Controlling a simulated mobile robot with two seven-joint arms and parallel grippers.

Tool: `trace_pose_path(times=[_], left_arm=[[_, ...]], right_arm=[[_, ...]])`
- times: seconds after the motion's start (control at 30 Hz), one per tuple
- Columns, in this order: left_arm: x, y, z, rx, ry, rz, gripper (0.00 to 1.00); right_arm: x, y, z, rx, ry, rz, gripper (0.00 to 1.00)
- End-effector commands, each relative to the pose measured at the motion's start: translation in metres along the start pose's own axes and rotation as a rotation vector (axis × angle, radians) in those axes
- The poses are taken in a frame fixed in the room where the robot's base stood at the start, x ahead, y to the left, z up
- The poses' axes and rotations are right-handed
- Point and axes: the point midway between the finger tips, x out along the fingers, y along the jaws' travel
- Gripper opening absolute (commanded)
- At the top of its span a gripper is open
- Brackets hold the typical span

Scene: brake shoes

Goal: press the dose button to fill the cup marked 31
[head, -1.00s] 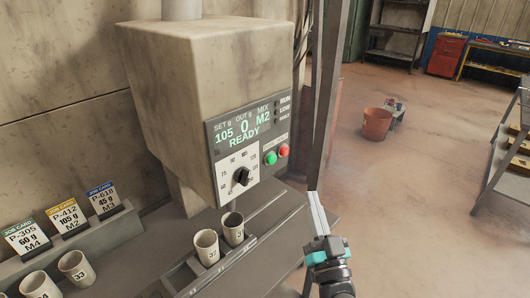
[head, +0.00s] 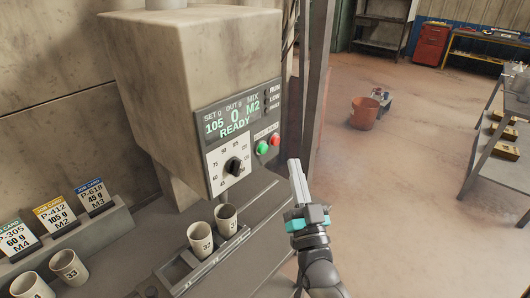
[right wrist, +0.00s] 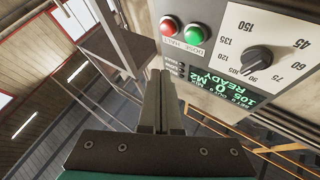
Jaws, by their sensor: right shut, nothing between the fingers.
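The dosing machine's panel (head: 240,130) reads set 105, out 0, mix M2, READY. The green dose button (head: 261,147) and red halt button (head: 275,140) sit right of the dial; the green one also shows in the right wrist view (right wrist: 195,34). My right gripper (head: 294,164) is shut and empty, its tips just right of and below the green button, apart from it. A cup whose number is partly hidden, starting with 3 (head: 226,217), stands under the machine beside the cup marked 32 (head: 200,240). My left gripper is not in view.
Job cards (head: 57,217) stand in a holder on the left, with cup 33 (head: 69,267) and another cup in front. A dark post (head: 310,100) rises right of the machine. An orange bucket (head: 364,113) stands on the open floor.

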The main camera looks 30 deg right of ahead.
Motion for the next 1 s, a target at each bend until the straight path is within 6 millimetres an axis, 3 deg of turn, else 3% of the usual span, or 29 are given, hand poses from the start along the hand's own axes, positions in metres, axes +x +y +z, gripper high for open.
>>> trace_pose_path(times=[0.4,1.0], left_arm=[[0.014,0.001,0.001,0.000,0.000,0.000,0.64],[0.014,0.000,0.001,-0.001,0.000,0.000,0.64]], right_arm=[[0.032,-0.023,0.024,0.000,0.000,0.001,0.00],[0.035,-0.026,0.026,-0.001,-0.001,0.000,0.00]])
